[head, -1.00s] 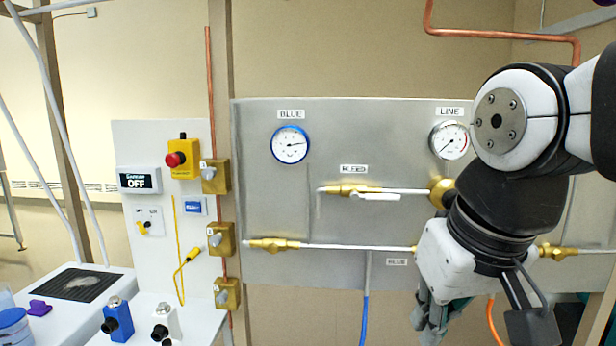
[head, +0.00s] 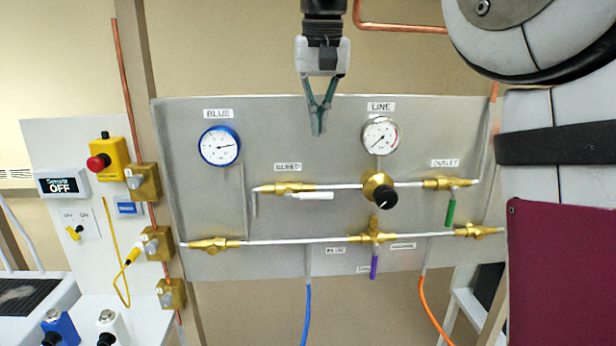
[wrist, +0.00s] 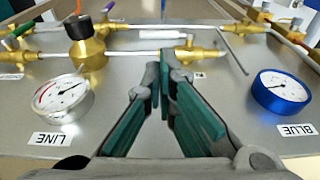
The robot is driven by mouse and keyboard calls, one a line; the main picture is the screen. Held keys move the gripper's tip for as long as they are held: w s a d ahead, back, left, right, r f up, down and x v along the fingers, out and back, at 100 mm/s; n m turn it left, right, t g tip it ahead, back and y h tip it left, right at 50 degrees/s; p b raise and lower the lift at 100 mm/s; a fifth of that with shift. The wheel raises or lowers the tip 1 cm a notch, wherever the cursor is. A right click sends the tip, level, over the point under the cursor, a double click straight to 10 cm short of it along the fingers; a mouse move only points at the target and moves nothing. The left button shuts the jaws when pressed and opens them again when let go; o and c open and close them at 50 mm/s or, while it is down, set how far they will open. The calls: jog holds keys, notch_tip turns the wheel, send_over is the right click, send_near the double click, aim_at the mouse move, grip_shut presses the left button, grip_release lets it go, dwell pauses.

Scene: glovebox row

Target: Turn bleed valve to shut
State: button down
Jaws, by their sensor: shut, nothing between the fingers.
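The bleed valve (head: 289,187) is a brass body on the upper pipe, below the BLEED label (head: 287,166). Its white lever (head: 313,196) lies level, along the pipe, pointing right. In the wrist view the brass valve body (wrist: 190,53) shows just beyond my fingertips, and the white lever (wrist: 150,35) lies along the pipe behind it. My gripper (head: 318,130) points down in front of the panel, above the valve and a little right of its label. In the wrist view my gripper (wrist: 160,75) has its fingertips together, with nothing between them. It appears apart from the lever.
The BLUE gauge (head: 219,146) is left and the LINE gauge (head: 381,136) right of my gripper. A brass regulator with a black knob (head: 383,197), a green lever (head: 450,212) and a purple lever (head: 374,266) are nearby. Blue and orange hoses hang below the panel (head: 270,262).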

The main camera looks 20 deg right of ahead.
aim_at(317, 195)
jog(key=f+p, duration=0.1)
jog(key=f, duration=0.3)
jog(key=w+f, duration=0.1)
jog(key=f, duration=0.3)
jog(key=w+f+p, duration=0.1)
jog(key=f, duration=0.4)
jog(key=shift+w+d+p, duration=0.2)
jog(key=shift+p, duration=0.1)
jog(key=shift+w+f, duration=0.1)
jog(key=shift+f, duration=0.05)
jog(key=shift+d+f+y+b, duration=0.1)
jog(key=shift+y+b, duration=0.3)
jog(key=shift+b, duration=0.15)
